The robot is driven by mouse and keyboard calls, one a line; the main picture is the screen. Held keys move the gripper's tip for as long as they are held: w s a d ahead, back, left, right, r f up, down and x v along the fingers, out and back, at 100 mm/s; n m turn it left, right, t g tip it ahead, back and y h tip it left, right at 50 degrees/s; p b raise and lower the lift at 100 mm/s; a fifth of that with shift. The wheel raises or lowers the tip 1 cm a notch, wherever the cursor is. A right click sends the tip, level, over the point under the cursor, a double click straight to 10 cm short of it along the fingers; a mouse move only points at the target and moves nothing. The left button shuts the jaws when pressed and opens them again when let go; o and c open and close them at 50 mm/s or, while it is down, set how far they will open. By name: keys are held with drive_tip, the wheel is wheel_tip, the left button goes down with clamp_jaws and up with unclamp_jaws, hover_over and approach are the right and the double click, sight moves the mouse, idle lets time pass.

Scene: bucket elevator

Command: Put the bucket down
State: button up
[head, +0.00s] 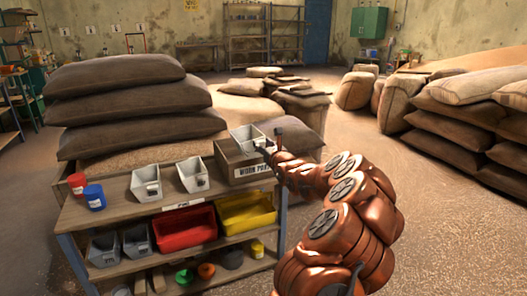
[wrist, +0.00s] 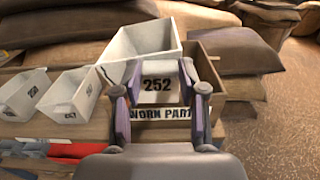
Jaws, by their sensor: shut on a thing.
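My gripper (head: 266,148) is shut on a light grey bucket (head: 247,137), holding it at the cardboard box marked WORN PAR… (head: 243,171) on the right end of the bench top. In the wrist view the bucket (wrist: 142,42) shows its open top and the number 252, with my gripper's fingers (wrist: 158,82) on either side of its front. The bucket is tilted in that view. The box (wrist: 225,85) is behind and below it; its inside is mostly hidden. I cannot tell whether the bucket touches the box.
Two similar grey buckets (head: 146,183) and (head: 192,174) stand on the bench top (head: 120,210), left of the box. A red jar (head: 77,184) and a blue jar (head: 94,197) are at its left end. Red (head: 184,230) and yellow (head: 246,213) bins sit below. Stacked sacks (head: 130,105) rise behind.

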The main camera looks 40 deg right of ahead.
drive_tip(key=shift+a+f, duration=0.1)
drive_tip(key=shift+f, duration=1)
drive_tip(key=o, duration=1)
drive_tip(key=shift+v, duration=6)
